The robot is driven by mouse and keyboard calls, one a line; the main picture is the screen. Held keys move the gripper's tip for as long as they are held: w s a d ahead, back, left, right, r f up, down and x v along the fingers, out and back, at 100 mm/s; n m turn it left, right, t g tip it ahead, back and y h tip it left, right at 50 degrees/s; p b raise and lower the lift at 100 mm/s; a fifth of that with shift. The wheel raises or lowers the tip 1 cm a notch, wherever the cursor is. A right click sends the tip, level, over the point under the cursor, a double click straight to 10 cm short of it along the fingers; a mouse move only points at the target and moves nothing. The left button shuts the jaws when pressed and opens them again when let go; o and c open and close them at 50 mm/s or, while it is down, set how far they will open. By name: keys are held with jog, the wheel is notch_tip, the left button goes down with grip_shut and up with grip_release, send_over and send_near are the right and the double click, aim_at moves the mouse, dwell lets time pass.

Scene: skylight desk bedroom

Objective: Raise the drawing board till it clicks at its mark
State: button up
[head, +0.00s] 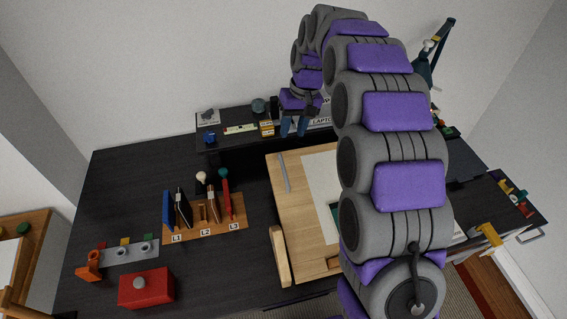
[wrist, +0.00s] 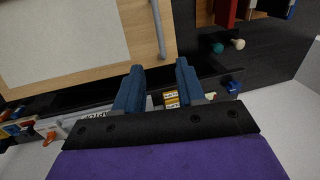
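The drawing board (head: 285,205) is light wood with a white sheet on it and lies low on the dark desk. A wooden ledge (head: 280,256) runs along its near left side, and a grey ruler (head: 283,172) lies at its upper left. My arm hides its right part. In the wrist view the board (wrist: 134,38) fills the upper left. My gripper (head: 293,131) hangs near the back shelf, beyond the board's far edge. Its two blue fingers are apart with nothing between them in the wrist view (wrist: 160,66). I cannot make out any mark.
A back shelf (head: 212,147) carries a yellow box (head: 267,128) and a label reading LAPTOP. Left of the board stand a wooden holder (head: 215,229) with tools, a red box (head: 146,287) and a grey rack (head: 128,252). A yellow clamp (head: 487,238) is at right.

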aim_at(283, 165)
jog(key=a+f, duration=0.1)
jog(key=f, duration=0.8)
jog(key=s+a+f, duration=0.1)
jog(key=f, duration=0.4)
jog(key=shift+a+b, duration=0.3)
jog(key=shift+b, duration=0.1)
grip_shut()
